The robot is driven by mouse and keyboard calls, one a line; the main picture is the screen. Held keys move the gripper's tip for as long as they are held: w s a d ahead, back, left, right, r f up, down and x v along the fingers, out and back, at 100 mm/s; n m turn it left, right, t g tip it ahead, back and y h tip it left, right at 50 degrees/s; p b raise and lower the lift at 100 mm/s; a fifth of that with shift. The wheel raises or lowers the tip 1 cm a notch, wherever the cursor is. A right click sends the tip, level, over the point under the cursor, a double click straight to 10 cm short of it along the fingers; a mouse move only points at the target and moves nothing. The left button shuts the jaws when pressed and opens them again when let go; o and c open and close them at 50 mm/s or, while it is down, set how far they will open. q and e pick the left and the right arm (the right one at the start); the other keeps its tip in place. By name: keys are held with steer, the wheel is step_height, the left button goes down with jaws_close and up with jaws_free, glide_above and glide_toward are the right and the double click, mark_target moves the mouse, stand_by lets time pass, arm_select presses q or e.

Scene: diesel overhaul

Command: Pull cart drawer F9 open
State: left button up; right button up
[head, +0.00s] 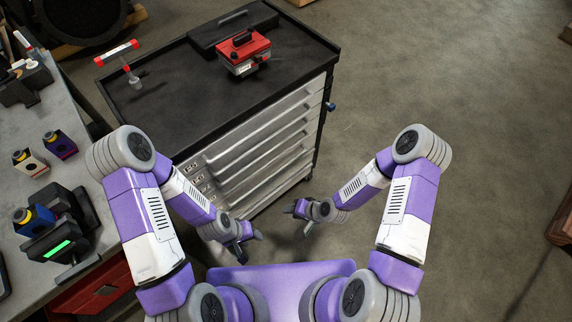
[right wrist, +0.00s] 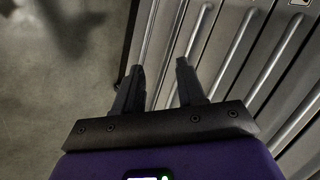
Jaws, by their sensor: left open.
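The tool cart (head: 168,116) has a black top and a stack of grey drawers (head: 265,150) with long pale handles. All drawers look shut. Small label tags sit at their left ends, too small to read, so I cannot tell which is F9. My right gripper (head: 298,222) is in front of the lower drawers. In the right wrist view its fingers (right wrist: 160,85) are apart, with drawer handles (right wrist: 205,40) behind and to the right; I cannot tell whether they touch one. My left gripper (head: 249,247) is open and empty, low near the cart's front left.
A red case (head: 243,53), a black box (head: 232,27) and a red-and-white T-shaped tool (head: 118,55) are on the cart top. A workbench (head: 75,140) with small coloured blocks stands left. The floor (head: 450,90) right of the cart is clear.

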arm_select(q)
step_height(320, 180, down, 8)
steer(key=b, duration=0.6)
steer(key=shift+a, duration=0.15)
arm_select(e)
steer(key=w+a+f+m+t+y, duration=0.1)
steer(key=w+a+m+t, duration=0.1)
steer(key=w, duration=0.9)
steer(key=w+a+f+m+t+y, duration=0.1)
steer(key=w+a+f+m+t, duration=0.1)
steer(key=w+t, duration=0.5)
steer(key=w+a+m, duration=0.1)
steer(key=w+m, duration=0.1)
steer(key=w, duration=0.2)
steer(key=shift+w+f+y, duration=0.25)
steer(key=shift+f+y, duration=0.05)
steer(key=shift+y, duration=0.1)
steer(key=shift+c, duration=0.2)
jaws_close()
